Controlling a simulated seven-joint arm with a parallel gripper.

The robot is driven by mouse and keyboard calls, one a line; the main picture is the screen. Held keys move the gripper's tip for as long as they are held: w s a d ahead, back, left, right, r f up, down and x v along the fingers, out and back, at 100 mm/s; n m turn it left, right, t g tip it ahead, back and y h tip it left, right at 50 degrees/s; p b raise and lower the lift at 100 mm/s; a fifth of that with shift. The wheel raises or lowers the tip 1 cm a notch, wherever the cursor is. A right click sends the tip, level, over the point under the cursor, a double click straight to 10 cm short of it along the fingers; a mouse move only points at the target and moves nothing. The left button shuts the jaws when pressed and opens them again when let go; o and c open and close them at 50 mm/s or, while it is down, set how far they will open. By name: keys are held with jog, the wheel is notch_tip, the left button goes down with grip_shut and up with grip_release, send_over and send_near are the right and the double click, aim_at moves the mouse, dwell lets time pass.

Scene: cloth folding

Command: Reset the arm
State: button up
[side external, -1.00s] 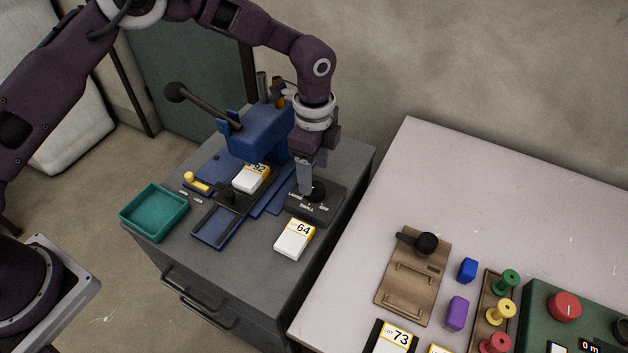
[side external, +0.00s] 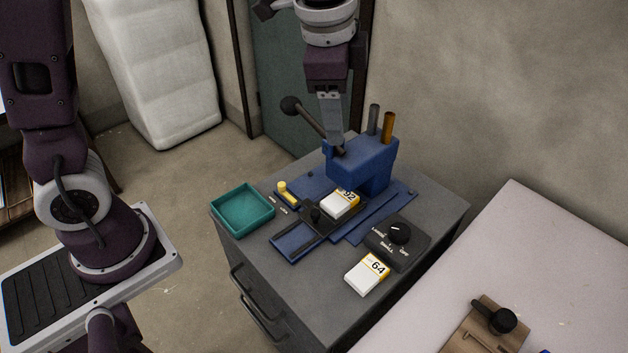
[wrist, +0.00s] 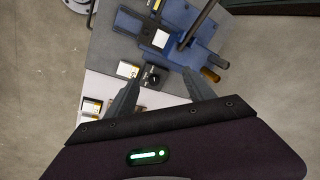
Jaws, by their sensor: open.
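My gripper (side external: 333,140) is raised above the blue press (side external: 365,165) on the grey cabinet in the side view. In the wrist view my gripper's two fingers (wrist: 160,78) are spread apart with nothing held between them. The press has a lever (side external: 312,122) with a dark ball end, slanting up to the left. A black control box with a round dial knob (side external: 400,232) sits at the front right of the press. A white block marked 92 (side external: 338,204) lies on the press bed. In the side view my gripper overlaps part of the press, so their exact gap is unclear.
A white block marked 64 (side external: 366,276) lies on the cabinet (side external: 300,300) near the dial box. A teal tray (side external: 242,207) is at the left. A pale table (side external: 540,250) with a brown board (side external: 485,330) stands at the right. Open air surrounds the gripper.

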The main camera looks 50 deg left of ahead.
jog(key=s+a+r+n+t, duration=0.1)
jog(key=s+a+n, duration=0.2)
jog(key=s, duration=0.7)
jog(key=s+a+r+n+t, duration=0.1)
jog(key=s+a+n+t, duration=0.1)
jog(key=s+a+n, duration=0.2)
jog(key=s+n, duration=0.3)
jog(key=s, duration=0.3)
jog(key=shift+s+r+h, duration=0.25)
jog(key=shift+s+h, duration=0.05)
